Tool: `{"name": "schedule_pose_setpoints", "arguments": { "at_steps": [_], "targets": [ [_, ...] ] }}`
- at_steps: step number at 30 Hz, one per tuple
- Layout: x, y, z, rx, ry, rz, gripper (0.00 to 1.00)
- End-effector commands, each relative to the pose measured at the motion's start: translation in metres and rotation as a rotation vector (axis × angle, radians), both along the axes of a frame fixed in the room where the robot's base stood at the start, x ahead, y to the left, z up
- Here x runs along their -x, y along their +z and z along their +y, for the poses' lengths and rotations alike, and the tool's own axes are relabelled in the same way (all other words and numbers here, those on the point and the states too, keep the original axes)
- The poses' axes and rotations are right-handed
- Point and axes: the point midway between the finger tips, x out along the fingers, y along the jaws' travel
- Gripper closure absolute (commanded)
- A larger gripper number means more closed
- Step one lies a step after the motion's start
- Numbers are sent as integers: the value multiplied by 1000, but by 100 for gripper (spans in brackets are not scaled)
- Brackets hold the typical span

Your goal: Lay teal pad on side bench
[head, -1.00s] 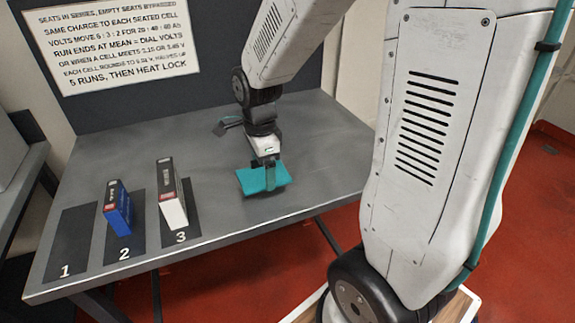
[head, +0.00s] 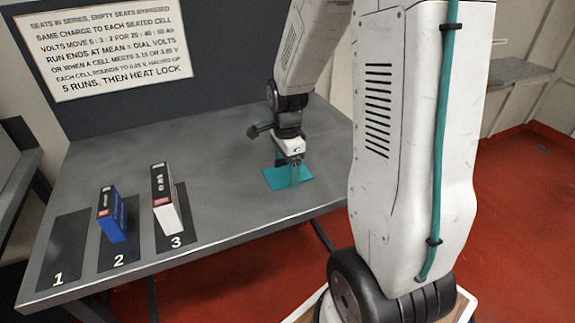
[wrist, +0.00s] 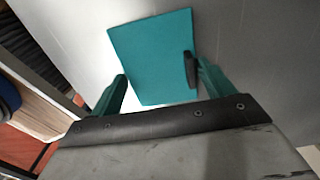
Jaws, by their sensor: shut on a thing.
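The teal pad (head: 281,181) is a thin flat sheet at my gripper (head: 291,168), over the right part of the main grey bench (head: 225,150). I cannot tell whether its underside touches the bench. My gripper points down and is shut on the pad. In the wrist view the pad (wrist: 150,50) lies between and beyond the two teal fingers (wrist: 158,88), with a small dark tab near the right finger. A grey side surface (head: 512,72) stands at the far right, bare where visible and partly hidden by my arm.
A blue box (head: 112,215) stands on seat 2 and a black-and-white box (head: 166,200) on seat 3. Seat 1 (head: 60,245) is empty. A printed sign (head: 105,45) is on the dark back panel. Another grey surface (head: 14,172) is at the left edge.

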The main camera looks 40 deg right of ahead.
Motion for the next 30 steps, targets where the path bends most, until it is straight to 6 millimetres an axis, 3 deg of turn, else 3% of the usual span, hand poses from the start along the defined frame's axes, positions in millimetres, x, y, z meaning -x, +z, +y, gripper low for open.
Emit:
{"name": "schedule_pose_setpoints", "arguments": {
  "at_steps": [6, 7, 8, 9, 16, 20, 30],
  "targets": [
    [0, -3, 0, 0, 0, 1, 42],
    [0, -3, 0, 0, 0, 1, 11],
    [0, -3, 0, 0, 0, 1, 2],
    [0, -3, 0, 0, 0, 1, 0],
    [0, -1, 0, 0, 0, 0, 0],
    [0, 9, 0, 1, 0, -2, 0],
    [-1, 80, 0, 1, 0, -5, 0]
  ]
}}
